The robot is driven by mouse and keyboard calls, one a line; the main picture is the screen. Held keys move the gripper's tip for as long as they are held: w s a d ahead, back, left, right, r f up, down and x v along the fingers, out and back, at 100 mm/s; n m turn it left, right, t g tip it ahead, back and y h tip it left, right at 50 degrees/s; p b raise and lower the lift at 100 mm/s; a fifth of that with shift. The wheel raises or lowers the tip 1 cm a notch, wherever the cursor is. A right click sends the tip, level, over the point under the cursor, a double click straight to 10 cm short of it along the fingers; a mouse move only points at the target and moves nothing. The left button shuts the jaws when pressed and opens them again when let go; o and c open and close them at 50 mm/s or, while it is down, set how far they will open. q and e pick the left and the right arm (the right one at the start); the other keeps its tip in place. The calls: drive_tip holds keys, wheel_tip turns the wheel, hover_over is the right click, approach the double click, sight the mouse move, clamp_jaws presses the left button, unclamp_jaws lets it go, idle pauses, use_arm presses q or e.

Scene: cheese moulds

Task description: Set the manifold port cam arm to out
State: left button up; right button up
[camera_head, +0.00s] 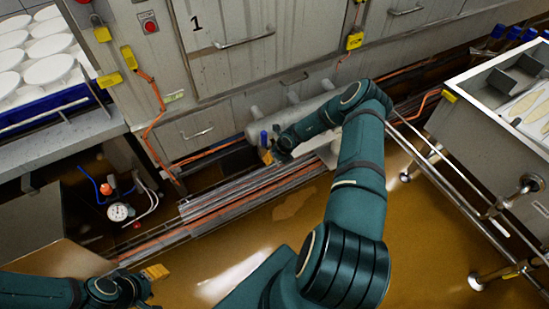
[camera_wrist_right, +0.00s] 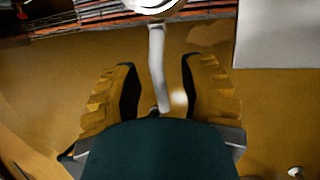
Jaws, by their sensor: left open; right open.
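The manifold (camera_head: 290,112) is a pale grey pipe body with short stubs, low in front of the cabinets in the head view. A small blue piece (camera_head: 264,137) stands near its left end. My right gripper (camera_head: 267,153) is beside that end, partly hidden by its own arm. In the right wrist view my right gripper (camera_wrist_right: 158,62) is open, and a pale, slim arm (camera_wrist_right: 157,70) hanging from a round white fitting (camera_wrist_right: 152,5) lies between its fingers, with gaps on both sides. Which position this arm is set to I cannot tell. My left gripper (camera_head: 153,273) is open at the lower left, away from the manifold.
A pressure gauge (camera_head: 118,212) with hoses is at the left. Rails and orange cables run along the cabinet foot. A steel basin (camera_head: 490,110) stands at the right, with pipe rails (camera_head: 450,178) below it. The wet brown floor (camera_head: 215,260) is open in front.

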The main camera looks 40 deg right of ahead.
drive_tip(key=shift+r, duration=0.1)
drive_tip(key=v, duration=1.2)
